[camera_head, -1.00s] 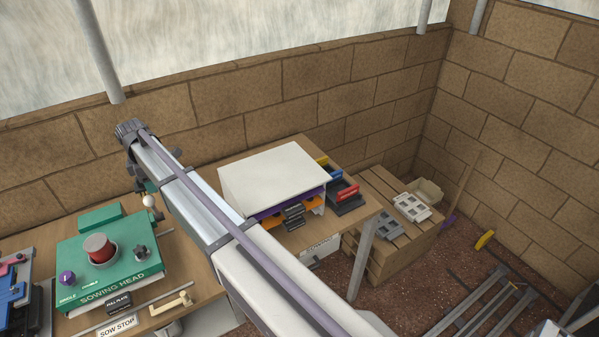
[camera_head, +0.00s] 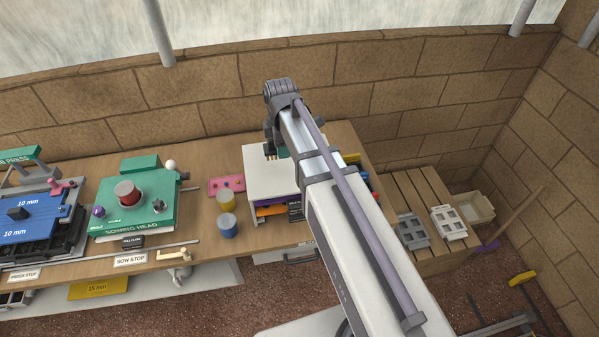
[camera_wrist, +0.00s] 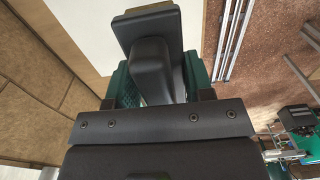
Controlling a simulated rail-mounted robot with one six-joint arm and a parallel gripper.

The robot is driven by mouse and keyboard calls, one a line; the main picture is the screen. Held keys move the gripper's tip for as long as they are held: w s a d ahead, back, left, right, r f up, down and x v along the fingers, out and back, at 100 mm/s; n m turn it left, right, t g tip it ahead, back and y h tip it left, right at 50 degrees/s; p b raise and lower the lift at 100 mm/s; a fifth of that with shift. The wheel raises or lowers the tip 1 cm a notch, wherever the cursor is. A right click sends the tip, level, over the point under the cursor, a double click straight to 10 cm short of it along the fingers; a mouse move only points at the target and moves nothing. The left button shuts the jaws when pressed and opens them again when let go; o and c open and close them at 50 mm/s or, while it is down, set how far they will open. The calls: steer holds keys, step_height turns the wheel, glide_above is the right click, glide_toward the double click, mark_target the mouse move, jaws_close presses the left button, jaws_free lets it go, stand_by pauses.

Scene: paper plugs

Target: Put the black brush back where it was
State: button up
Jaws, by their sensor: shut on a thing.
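My gripper (camera_wrist: 150,88) is shut on a black brush (camera_wrist: 152,62), held between its green finger pads in the wrist view. In the head view my gripper (camera_head: 283,153) hangs over the left part of the white-topped cabinet (camera_head: 262,184). Small brownish tips, perhaps the brush's bristles, show just left of it. My arm hides part of the cabinet's top and right side. I cannot tell how high the brush is above the top.
Colored bins lie right of the cabinet. A slatted crate (camera_head: 415,190) with grey trays stands further right. The block wall runs close behind.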

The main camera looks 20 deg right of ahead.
steer(key=b, duration=0.7)
glide_above(283, 177)
step_height(283, 177, down, 7)
steer(key=shift+a, duration=0.1)
step_height(283, 177, down, 3)
steer(key=b, duration=0.3)
steer(key=shift+f, duration=0.2)
steer(key=shift+r, duration=0.25)
steer(key=shift+f, duration=0.2)
steer(key=o, duration=0.8)
steer(key=shift+o, duration=0.2)
steer(key=shift+r, duration=0.1)
